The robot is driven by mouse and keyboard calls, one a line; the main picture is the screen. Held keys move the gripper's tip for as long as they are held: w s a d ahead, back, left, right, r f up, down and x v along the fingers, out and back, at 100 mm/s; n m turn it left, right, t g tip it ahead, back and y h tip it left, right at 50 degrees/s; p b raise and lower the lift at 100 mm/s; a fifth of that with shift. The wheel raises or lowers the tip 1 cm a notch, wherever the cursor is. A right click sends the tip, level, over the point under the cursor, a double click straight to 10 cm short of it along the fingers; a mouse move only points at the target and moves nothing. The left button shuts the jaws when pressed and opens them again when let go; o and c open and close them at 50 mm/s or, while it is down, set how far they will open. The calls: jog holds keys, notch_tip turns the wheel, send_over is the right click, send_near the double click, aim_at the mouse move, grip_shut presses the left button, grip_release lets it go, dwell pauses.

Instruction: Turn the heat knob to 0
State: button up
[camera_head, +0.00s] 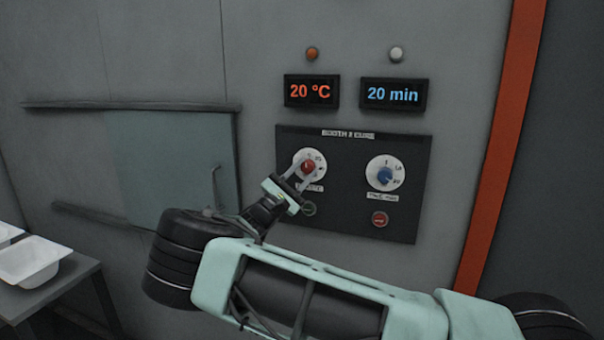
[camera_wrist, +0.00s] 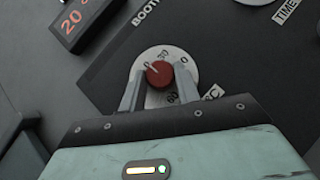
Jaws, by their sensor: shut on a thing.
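The heat knob (camera_head: 307,167) is red on a round white dial, on the left of a dark control panel (camera_head: 345,215). Above it a display (camera_head: 311,91) reads 20 °C in red. My gripper (camera_head: 304,174) reaches the knob from below, with one finger on each side of it. In the wrist view the red knob (camera_wrist: 159,74) sits between the two fingertips (camera_wrist: 158,80), and my gripper is shut on it. A pale pointer line on the knob points to the upper left. Parts of the dial's numbers are hidden by the fingers.
A blue time knob (camera_head: 385,175) is to the right, under a display (camera_head: 393,95) reading 20 min. Below are a green button (camera_head: 309,208) and a red button (camera_head: 380,219). White tubs (camera_head: 34,262) stand on a table at the lower left.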

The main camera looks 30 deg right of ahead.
dwell(0.4)
jog(key=o, duration=1)
jog(key=shift+f, duration=0.1)
jog(key=b+v, duration=0.6)
jog(key=v, duration=1.1)
jog(key=shift+a+f, duration=0.1)
jog(key=shift+a, duration=0.05)
jog(key=shift+s, duration=0.1)
